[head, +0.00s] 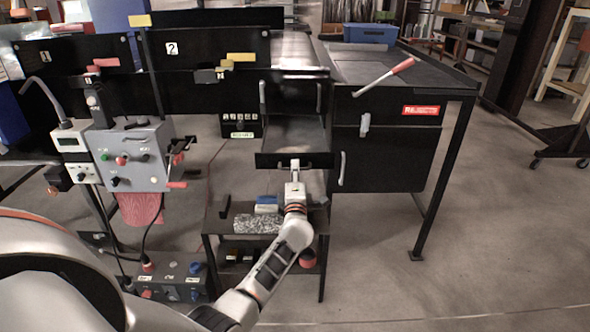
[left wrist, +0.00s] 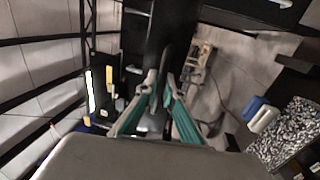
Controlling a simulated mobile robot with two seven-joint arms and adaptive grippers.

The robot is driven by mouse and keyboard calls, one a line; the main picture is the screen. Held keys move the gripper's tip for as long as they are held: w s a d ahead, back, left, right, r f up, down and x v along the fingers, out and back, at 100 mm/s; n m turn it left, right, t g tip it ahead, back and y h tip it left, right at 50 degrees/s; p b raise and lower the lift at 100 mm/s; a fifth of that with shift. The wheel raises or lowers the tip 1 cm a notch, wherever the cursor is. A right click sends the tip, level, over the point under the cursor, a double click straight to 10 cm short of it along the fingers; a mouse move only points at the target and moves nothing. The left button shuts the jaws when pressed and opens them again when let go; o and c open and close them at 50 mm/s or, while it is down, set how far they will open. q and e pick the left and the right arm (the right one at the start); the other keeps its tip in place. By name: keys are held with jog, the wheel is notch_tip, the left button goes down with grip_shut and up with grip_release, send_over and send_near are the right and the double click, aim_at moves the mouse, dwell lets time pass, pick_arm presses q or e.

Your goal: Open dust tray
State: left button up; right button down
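The dust tray (head: 293,131) is a black, shallow drawer in the middle of the head view. It stands pulled out of the black machine front, and its grey inside shows from above. Its front panel (head: 265,161) faces me and has a handle. My left gripper (head: 295,167) is at the middle of this panel, over the handle, which it mostly hides. In the left wrist view the teal-sided fingers (left wrist: 159,88) come close together on a dark narrow part, seemingly the handle. My right gripper is in neither view.
A small black table (head: 312,222) below the tray holds a speckled block (head: 257,223) and a blue-and-white item (head: 266,204). A grey control box (head: 133,154) stands left. A black cabinet (head: 390,165) with a red-handled lever (head: 385,76) stands right. The floor at right is clear.

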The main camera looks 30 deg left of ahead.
pick_arm(q)
jog(key=v, duration=1.2)
jog(key=shift+d+r, duration=0.1)
jog(key=shift+d, duration=0.05)
dwell(0.4)
jog(key=s+d+f+m+g+h, duration=0.2)
jog(key=s+d+f+m+h, duration=0.2)
jog(key=s+m, duration=0.5)
jog(key=s+d+f+m+g+h, duration=0.2)
jog(key=s+d+f+m+h, duration=0.2)
jog(key=s+d+f+m, duration=0.4)
jog(key=s+d+f+m+g+h, duration=0.2)
jog(key=s+d+f+m+h, duration=0.3)
jog(key=s+f+m, duration=0.5)
jog(key=s+d+m, duration=0.1)
jog(key=s, duration=0.3)
jog(key=shift+f+m+g, duration=0.3)
jog(key=shift+f, duration=0.1)
